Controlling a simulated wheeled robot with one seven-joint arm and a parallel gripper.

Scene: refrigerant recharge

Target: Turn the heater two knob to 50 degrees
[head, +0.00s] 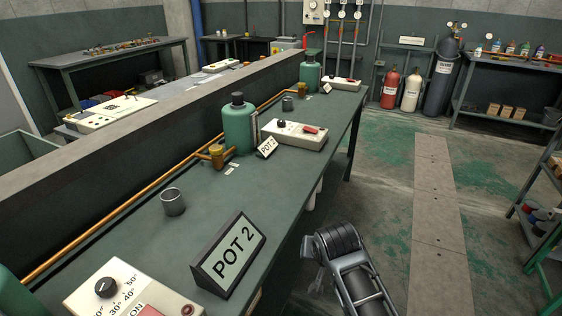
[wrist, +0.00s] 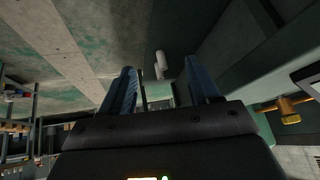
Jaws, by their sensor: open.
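The POT 2 sign (head: 228,255) stands on the green bench in the head view. At the lower left beside it is a white heater box (head: 78,299) with a black round knob (head: 106,287), degree marks including 50°, and a red switch cut off by the frame edge. I cannot clearly tell where the knob points. My gripper shows in the wrist view (wrist: 162,85) with its two dark blue fingers apart and nothing between them. In the head view my arm is right of the bench, off its edge, away from the knob.
A metal cup (head: 173,201) stands on the bench behind the sign. Farther back are a green pot (head: 238,128), another heater box (head: 290,134) and a copper pipe (head: 130,211) along the low wall (head: 110,157). Open floor (head: 390,205) lies right of the bench.

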